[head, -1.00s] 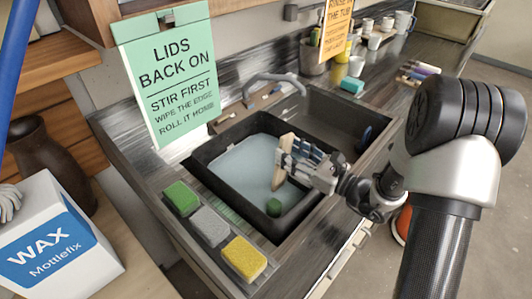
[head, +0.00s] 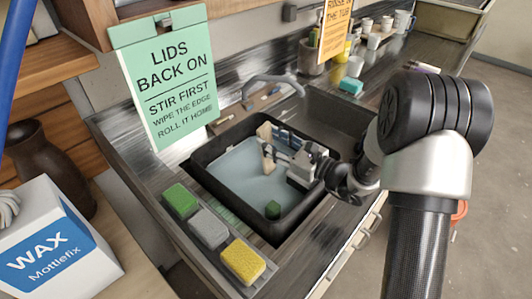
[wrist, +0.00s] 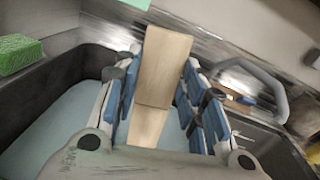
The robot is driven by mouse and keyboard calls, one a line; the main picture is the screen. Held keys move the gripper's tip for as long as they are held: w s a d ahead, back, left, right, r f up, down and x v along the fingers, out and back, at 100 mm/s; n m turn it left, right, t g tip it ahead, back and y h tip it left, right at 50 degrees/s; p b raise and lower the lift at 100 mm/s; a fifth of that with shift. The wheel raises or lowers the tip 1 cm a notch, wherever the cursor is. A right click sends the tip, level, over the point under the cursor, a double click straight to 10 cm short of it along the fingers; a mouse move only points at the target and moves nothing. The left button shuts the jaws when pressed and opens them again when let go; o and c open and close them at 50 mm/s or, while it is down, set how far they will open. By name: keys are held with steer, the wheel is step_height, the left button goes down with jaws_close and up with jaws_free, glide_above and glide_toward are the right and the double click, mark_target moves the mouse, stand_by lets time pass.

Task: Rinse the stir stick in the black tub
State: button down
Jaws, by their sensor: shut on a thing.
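The black tub (head: 283,222) stands in the sink and holds pale blue-grey water (head: 240,172). My gripper (head: 272,145) is over the tub's far part, shut on the wooden stir stick (head: 264,132). In the wrist view the pale wooden stick (wrist: 165,70) stands between the blue-padded fingers of my gripper (wrist: 158,95). The stick's lower part shows beneath the fingers. Whether its end touches the water I cannot tell.
Green (head: 180,200), grey (head: 208,229) and yellow (head: 243,261) sponges line the tub's left side. A curved tap (head: 272,80) stands behind, near the green sign (head: 165,85).

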step_height(320, 180, up, 15)
steer(key=s+a+p, duration=0.1)
steer(key=p, duration=0.9)
steer(key=shift+s+a, duration=0.35)
steer(key=shift+r, duration=0.2)
step_height(320, 180, up, 5)
steer(key=p, duration=0.3)
steer(key=shift+f, duration=0.1)
stand_by(0.4)
stand_by(0.5)
